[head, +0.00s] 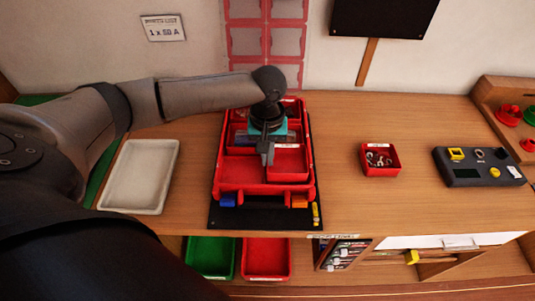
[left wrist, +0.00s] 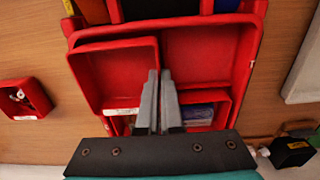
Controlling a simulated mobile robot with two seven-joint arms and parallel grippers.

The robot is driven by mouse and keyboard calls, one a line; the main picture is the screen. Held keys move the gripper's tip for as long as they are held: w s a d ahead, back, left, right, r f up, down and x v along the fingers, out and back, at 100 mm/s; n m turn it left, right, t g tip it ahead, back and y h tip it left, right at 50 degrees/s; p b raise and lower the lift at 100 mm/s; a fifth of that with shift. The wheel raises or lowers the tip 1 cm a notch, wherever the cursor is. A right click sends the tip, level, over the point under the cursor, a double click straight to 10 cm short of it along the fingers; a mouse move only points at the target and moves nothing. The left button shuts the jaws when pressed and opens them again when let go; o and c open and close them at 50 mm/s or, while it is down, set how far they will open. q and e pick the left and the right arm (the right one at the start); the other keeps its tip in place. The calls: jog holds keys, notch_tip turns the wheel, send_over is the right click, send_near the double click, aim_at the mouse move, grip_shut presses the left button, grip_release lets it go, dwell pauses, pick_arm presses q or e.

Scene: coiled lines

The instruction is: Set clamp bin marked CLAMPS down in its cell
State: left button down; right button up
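A red bin with a white label (head: 289,161) is at the right of the red divided tray (head: 222,180); it looks empty and its label is too small to read. In the left wrist view the bin (left wrist: 113,78) sits slightly askew to the tray's walls. My left gripper (head: 267,158) points down at the bin's left wall. In the left wrist view its fingers (left wrist: 159,98) are close together on that wall. I cannot tell whether the bin's base touches the tray floor. My right gripper is not in view.
Another labelled red bin (head: 381,161) with small metal pieces stands on the bench to the right. A white tray (head: 140,177) lies left, a dark device with buttons (head: 477,172) right. Green (head: 209,256) and red (head: 265,258) bins sit below the bench top.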

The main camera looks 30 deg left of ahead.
pick_arm(q)
jog(key=shift+f+b, duration=0.5)
jog(key=shift+f, duration=1.25)
jog(key=c, duration=1)
grip_release()
jog(key=shift+r, duration=0.1)
notch_tip(320, 180, up, 15)
jog(key=p, duration=0.2)
